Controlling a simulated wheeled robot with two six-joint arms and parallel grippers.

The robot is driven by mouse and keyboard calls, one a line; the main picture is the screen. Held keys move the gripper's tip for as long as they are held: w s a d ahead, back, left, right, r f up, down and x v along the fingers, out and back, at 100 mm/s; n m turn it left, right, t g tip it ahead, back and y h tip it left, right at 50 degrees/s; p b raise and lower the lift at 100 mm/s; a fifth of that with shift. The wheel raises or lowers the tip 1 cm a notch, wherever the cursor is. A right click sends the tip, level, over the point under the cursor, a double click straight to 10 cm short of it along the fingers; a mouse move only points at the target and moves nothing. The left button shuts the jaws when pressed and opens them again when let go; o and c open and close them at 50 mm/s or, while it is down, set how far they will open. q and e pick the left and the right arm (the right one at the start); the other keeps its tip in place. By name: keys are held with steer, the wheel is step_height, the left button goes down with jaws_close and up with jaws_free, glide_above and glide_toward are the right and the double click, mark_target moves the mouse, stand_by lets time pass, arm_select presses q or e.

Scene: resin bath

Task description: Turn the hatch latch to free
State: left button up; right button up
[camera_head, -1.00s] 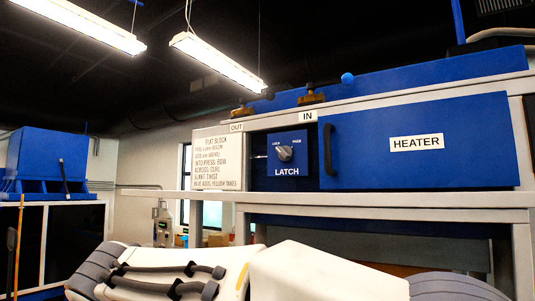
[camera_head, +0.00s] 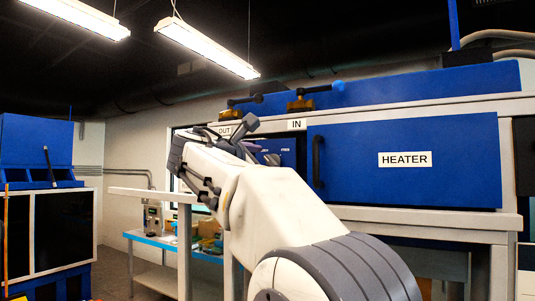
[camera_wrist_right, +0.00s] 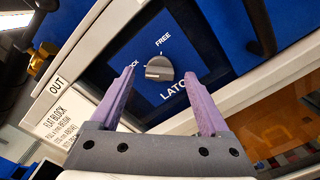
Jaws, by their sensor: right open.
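The latch is a grey knob (camera_wrist_right: 159,68) on a blue panel marked LATCH (camera_wrist_right: 112,75), with LOCK and FREE lettered above it. In the head view my right gripper (camera_head: 262,152) is in front of the panel (camera_head: 289,150) and hides the knob. My left gripper is not in view.
The blue HEATER door (camera_head: 405,185) with a black handle (camera_head: 317,160) is right of the panel. The OUT sign (camera_wrist_right: 57,87) and instruction board (camera_wrist_right: 66,122) are left of the panel.

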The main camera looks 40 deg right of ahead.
mark_target(270, 160)
steer(key=shift+p+x, duration=0.4)
steer(key=shift+x, duration=1.1)
jaws_close()
steer(key=shift+f, duration=0.1)
